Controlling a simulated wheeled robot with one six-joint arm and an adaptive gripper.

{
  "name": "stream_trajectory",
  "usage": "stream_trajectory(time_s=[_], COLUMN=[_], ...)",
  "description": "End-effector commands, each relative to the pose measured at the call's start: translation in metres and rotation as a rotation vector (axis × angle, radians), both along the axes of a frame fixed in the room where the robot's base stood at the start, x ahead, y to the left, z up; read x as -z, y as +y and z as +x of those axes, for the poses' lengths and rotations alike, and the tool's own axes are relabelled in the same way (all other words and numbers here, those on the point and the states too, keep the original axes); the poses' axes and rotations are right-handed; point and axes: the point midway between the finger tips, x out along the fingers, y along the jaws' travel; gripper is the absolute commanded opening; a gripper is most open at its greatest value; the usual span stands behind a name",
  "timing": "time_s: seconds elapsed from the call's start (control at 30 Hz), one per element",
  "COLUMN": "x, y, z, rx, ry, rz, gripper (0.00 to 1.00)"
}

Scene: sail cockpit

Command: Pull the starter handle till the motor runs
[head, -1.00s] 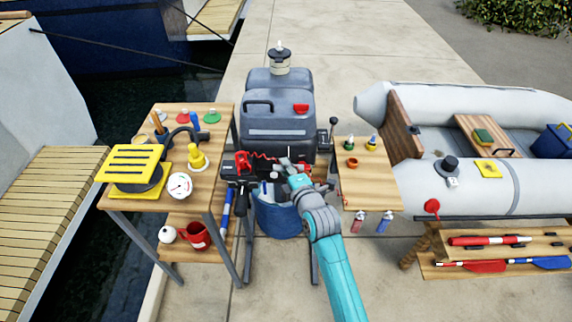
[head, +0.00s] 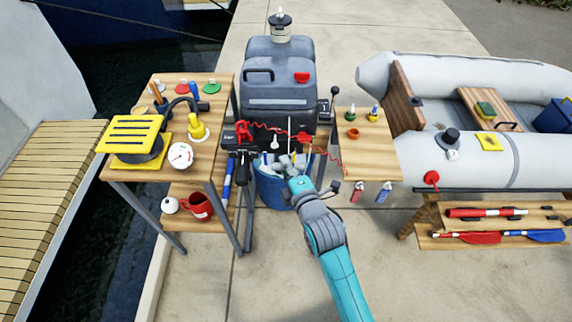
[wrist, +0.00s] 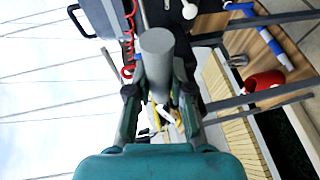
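The outboard motor (head: 278,85) with its grey cowl stands at the middle of the head view, also at the top left in the wrist view (wrist: 102,18). My gripper (head: 297,184) is in front of the motor, just over the blue bucket. A coiled red cord (head: 262,127) hangs across the motor's front.
The blue bucket (head: 272,196) below holds pale items. A wooden bench (head: 214,92) with tools is on the left, a small wooden side table (head: 375,160) on the right. A grey inflatable boat (head: 470,150) is farther right. The concrete in front is clear.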

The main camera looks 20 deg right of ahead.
Motion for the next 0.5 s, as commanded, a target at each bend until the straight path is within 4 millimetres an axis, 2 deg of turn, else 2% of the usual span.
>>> stream_trajectory(time_s=[0.03,0.1,0.5], x=[0.0015,0.0015,0.0003], y=[0.0,0.0,-0.0006], z=[-0.0004,-0.0004,-0.0057], rx=[0.0,0.0,0.0], ry=[0.003,0.003,0.002], rz=[0.0,0.0,0.0], gripper=[0.33,0.47,0.47])
